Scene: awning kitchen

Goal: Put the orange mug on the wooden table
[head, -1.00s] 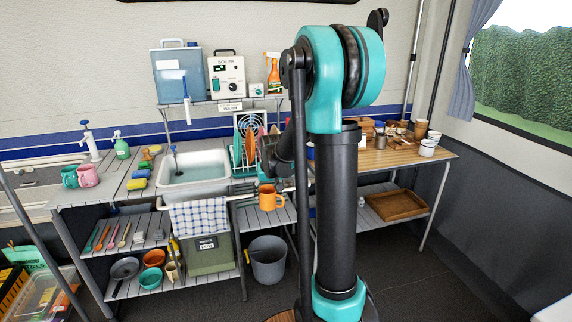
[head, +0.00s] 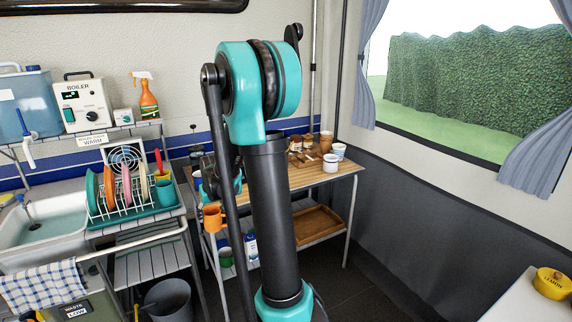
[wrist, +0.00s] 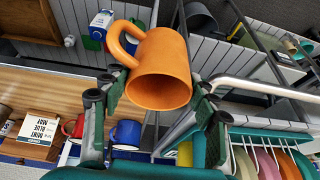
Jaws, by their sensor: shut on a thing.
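The orange mug (head: 213,218) hangs in the air in front of the left end of the wooden table (head: 308,180), near the tabletop's front edge. In the wrist view the mug (wrist: 165,65) fills the space between the fingers, its open mouth turned toward the camera and its handle to the upper left. My gripper (wrist: 157,96) is shut on it. In the head view my arm's dark links partly hide the gripper and the table's left part. The wooden tabletop (wrist: 50,88) is at the left in the wrist view.
Jars and cups (head: 331,162) crowd the table's back right. A blue mug (wrist: 127,132), a red mug (wrist: 75,127) and a box (wrist: 38,130) stand along its far side. The dish rack (head: 125,197) is to the left. Bare wood shows near the front edge.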

